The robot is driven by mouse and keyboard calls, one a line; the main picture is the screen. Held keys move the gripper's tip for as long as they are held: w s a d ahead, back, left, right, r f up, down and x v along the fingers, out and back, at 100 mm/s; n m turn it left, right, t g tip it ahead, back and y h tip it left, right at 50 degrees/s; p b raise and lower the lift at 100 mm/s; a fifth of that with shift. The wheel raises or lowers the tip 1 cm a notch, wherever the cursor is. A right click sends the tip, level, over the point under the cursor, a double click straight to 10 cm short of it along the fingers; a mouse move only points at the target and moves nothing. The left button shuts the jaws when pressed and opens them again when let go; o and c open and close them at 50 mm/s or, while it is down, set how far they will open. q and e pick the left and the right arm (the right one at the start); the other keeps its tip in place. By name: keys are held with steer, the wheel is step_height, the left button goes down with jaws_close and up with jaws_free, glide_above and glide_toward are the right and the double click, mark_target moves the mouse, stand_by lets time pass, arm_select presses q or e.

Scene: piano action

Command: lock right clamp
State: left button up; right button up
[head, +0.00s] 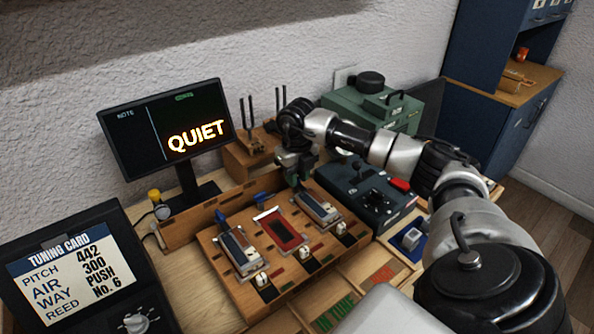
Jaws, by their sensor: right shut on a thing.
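My right gripper (297,181) reaches in from the right and points down at the back edge of the wooden board (292,293), behind the rightmost slot. It is shut on the right clamp, which its fingers mostly hide. Two other clamps with blue levers show to the left: a left one (222,219) and a middle one (262,199). In front of the clamps lie a grey plate (240,252) on the left, a red plate (281,229) in the middle and a grey plate (317,208) on the right. My left gripper is out of view.
A dark control box (366,192) with a lever and a red switch stands close to the right, under my right arm. Tuning forks on a wooden block (245,157) stand behind. A monitor (168,130) reads QUIET. A tuning card (75,262) stands front left.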

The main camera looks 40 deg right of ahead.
steer(key=o, duration=0.8)
step_height(320, 180, up, 11)
steer(key=shift+f+b, duration=0.1)
steer(key=shift+b, duration=0.45)
